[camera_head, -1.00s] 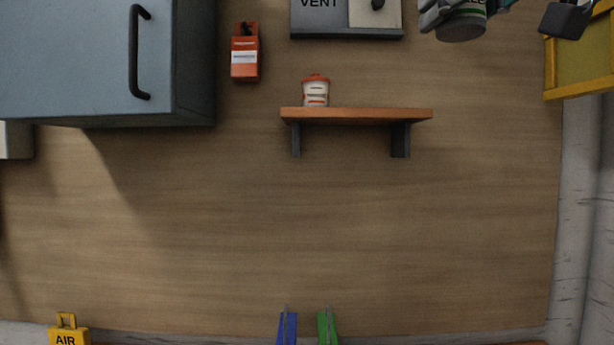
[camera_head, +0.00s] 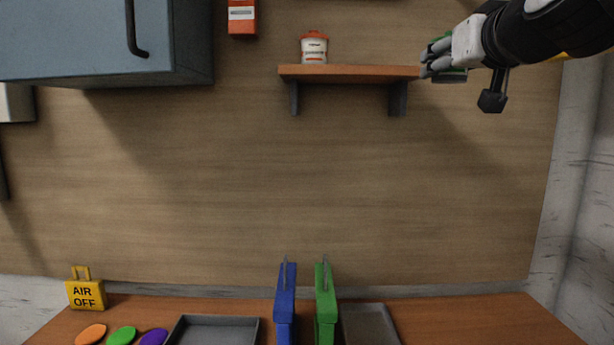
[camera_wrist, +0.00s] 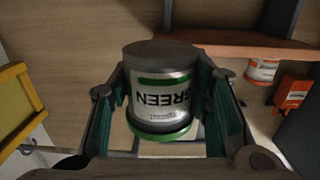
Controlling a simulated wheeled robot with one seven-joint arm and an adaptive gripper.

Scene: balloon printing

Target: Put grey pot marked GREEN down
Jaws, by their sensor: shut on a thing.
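The grey pot marked GREEN (camera_wrist: 163,92) is between the fingers of my gripper (camera_wrist: 165,105) in the wrist view. Its label reads upside down there, with green bands and a dark grey end. In the head view my gripper (camera_head: 440,58) is at the upper right, beside the right end of the wall shelf. The pot is mostly hidden behind the fingers there; a bit of green shows. The wooden shelf (camera_head: 350,73) holds a white and orange pot (camera_head: 313,47) near its left end. The rest of the shelf top looks clear.
A blue-grey cabinet (camera_head: 90,45) hangs at upper left, with an orange box (camera_head: 242,18) beside it. On the table below stand blue (camera_head: 285,305) and green (camera_head: 325,308) upright pieces, grey trays (camera_head: 214,322) and a yellow AIR OFF tag (camera_head: 86,294).

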